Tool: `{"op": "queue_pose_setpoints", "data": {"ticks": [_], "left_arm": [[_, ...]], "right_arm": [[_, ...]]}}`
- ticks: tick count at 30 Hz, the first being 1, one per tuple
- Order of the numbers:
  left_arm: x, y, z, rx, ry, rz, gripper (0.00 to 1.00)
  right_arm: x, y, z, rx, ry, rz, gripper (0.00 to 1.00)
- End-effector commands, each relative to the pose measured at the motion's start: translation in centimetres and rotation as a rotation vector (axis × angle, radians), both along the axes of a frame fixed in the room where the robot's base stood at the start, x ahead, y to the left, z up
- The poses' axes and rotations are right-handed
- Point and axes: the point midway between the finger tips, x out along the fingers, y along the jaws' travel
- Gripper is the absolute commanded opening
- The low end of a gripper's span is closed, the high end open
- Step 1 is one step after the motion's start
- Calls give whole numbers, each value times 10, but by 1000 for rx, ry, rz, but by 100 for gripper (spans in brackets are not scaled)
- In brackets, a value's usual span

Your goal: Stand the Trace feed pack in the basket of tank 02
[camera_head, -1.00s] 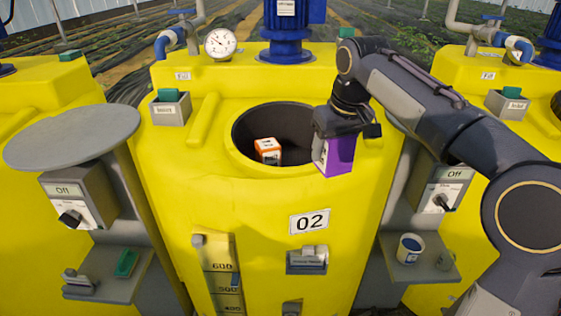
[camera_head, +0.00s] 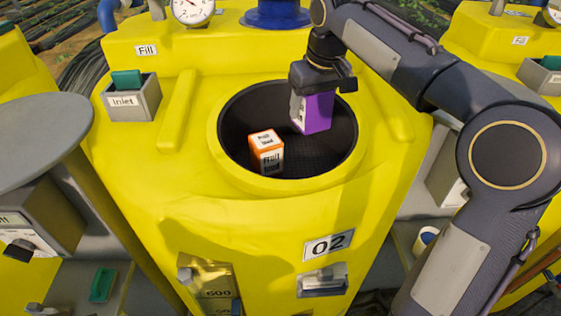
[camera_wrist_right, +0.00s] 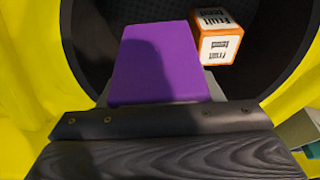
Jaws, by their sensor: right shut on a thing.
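My right gripper (camera_head: 318,92) points down over the open mouth of tank 02 and is shut on a purple pack (camera_head: 318,113). The pack is upright, in the right part of the opening; its label cannot be read. In the right wrist view the purple pack (camera_wrist_right: 157,62) fills the middle, in front of the jaw. The dark basket (camera_head: 305,162) sits inside the mouth of the yellow tank 02 (camera_head: 215,215). I cannot tell whether the pack touches the basket floor. My left gripper is not in view.
An orange and white Fruit feed pack (camera_head: 266,152) stands in the basket to the left of the purple pack, with a gap between. The tank's yellow rim (camera_head: 217,165) surrounds the opening. An inlet box (camera_head: 132,98) stands at the left. Free basket floor shows at the front right.

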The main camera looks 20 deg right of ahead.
Motion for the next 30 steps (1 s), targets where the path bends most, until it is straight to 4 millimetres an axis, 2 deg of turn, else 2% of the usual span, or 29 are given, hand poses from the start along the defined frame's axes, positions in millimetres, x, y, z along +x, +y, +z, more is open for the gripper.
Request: {"op": "queue_pose_setpoints", "data": {"ticks": [1, 9, 13, 19, 26, 30], "left_arm": [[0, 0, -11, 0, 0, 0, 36], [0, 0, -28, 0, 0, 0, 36], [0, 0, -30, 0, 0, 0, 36], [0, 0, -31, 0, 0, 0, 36], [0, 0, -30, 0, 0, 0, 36], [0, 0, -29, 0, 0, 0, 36]], "right_arm": [[0, 0, -11, 0, -3, 0, 25], [0, 0, -33, 1, -3, -1, 25], [-1, 0, -45, 0, 0, -1, 25], [-1, 0, -81, 0, 1, -1, 25], [-1, 0, -105, 0, 0, -1, 25], [-1, 0, -126, 0, 2, -1, 25]]}}
